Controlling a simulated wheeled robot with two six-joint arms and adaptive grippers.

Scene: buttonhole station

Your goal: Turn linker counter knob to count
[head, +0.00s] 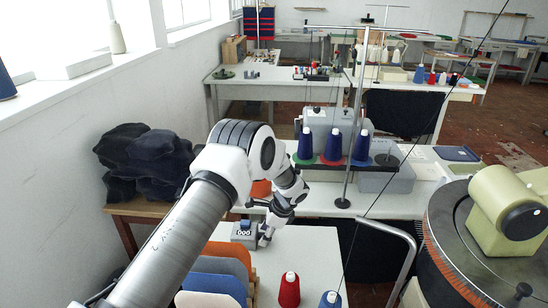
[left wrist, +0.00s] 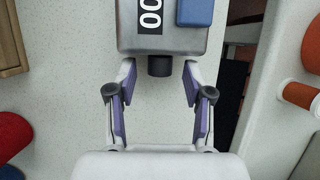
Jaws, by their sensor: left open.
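The linker counter (head: 244,233) is a small grey box with a white-on-black number display and a blue button, standing on the near table. In the left wrist view the counter (left wrist: 130,38) is at the top, and its dark round knob (left wrist: 160,66) points toward my gripper. My left gripper (head: 264,238) is beside the counter. In the left wrist view my left gripper (left wrist: 159,77) is open, with one fingertip on each side of the knob and a visible gap to it on both sides. My right gripper is not in view.
A red yarn cone (head: 289,290) and a blue one (head: 330,300) stand near the front. A round machine (head: 470,250) is at right. The tabletop (head: 310,250) right of the counter is clear.

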